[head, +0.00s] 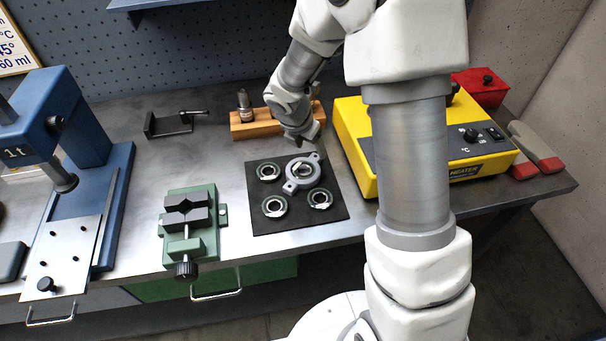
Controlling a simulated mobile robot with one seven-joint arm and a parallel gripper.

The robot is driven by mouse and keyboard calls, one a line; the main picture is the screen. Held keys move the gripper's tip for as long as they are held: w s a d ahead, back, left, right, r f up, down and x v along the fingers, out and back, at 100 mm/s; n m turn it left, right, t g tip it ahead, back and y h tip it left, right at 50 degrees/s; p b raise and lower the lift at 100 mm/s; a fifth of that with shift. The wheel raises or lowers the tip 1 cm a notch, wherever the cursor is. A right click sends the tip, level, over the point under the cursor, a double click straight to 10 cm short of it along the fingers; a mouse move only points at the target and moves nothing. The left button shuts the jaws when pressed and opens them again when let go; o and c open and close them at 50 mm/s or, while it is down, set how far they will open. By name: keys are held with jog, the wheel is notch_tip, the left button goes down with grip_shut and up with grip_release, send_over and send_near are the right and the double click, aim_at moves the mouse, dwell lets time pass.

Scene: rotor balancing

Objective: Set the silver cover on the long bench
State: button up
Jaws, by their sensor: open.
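The silver cover (294,186) is a grey round piece with lugs around its rim and an opening in its middle. It lies on a dark square mat (259,224) on the long bench (230,151), toward the mat's right side. My gripper (303,144) is over the back part of the mat, just behind the cover in the picture. It is open and appears empty. Its fingers are small and partly merged with the wrist here, so I cannot tell its exact height above the mat.
Several small ring parts (274,206) lie on the mat around the cover. A yellow heater (440,165) stands to the right. A green vise (190,225) and blue press (75,130) stand to the left. A wooden block (262,127) is behind. Bare bench lies left of the mat.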

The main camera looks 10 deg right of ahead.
aim_at(313, 159)
jog(key=b+x, duration=0.1)
jog(key=x, duration=0.4)
jog(key=shift+s+f, duration=0.1)
jog(key=shift+f, duration=0.15)
grip_shut()
jog(key=shift+a, duration=0.1)
dwell(1.1)
